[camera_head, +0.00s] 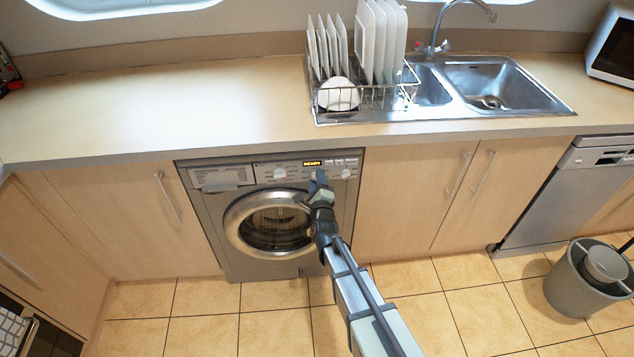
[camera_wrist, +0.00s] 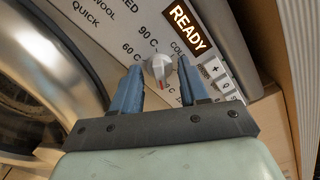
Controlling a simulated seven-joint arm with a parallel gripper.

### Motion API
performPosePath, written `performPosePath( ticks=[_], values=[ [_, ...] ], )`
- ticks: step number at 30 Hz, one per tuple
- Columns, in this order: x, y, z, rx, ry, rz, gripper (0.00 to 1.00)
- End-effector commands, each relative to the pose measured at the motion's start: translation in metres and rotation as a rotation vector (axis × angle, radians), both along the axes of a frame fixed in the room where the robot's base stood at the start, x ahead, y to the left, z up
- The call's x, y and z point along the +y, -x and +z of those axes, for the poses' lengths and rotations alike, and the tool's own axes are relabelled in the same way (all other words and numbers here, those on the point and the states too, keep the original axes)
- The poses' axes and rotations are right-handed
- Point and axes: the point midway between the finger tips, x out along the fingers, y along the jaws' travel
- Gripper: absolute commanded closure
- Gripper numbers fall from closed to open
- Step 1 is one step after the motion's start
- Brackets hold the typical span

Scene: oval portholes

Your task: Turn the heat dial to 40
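The heat dial (camera_wrist: 157,66) is a small pale knob with a red mark, and it sits between my gripper's fingertips in the wrist view. Labels 90 C, 60 C and a partly seen COLD lie around it; I cannot make out a 40 label. The red mark points toward the bottom of the wrist view, roughly at my palm. My gripper (camera_wrist: 160,77) has its two blue fingers apart, one on each side of the dial, with visible gaps. In the head view my gripper (camera_head: 319,178) is at the front panel of the washing machine (camera_head: 215,215), below the READY display, and hides the dial.
The lit READY display (camera_wrist: 187,28) and small buttons (camera_wrist: 220,75) are close to my right finger. The round door (camera_head: 270,222) is just below the panel. Another dial (camera_head: 280,173) sits to the left and one (camera_head: 346,173) to the right. The counter (camera_head: 150,110) overhangs above.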

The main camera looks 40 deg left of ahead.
Motion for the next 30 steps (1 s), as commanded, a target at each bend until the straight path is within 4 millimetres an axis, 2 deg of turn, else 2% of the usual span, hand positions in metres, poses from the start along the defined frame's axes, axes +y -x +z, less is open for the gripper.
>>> performPosePath(
  ticks=[4, 17, 23, 30],
  values=[
    [0.000, 0.000, 0.000, 0.000, 0.000, 0.000, 0.43],
    [-0.006, 0.006, 0.000, 0.001, 0.001, 0.001, 0.43],
    [-0.023, 0.023, 0.001, 0.000, 0.001, 0.000, 0.43],
    [-0.055, 0.054, 0.001, 0.001, 0.001, 0.001, 0.43]
  ],
)
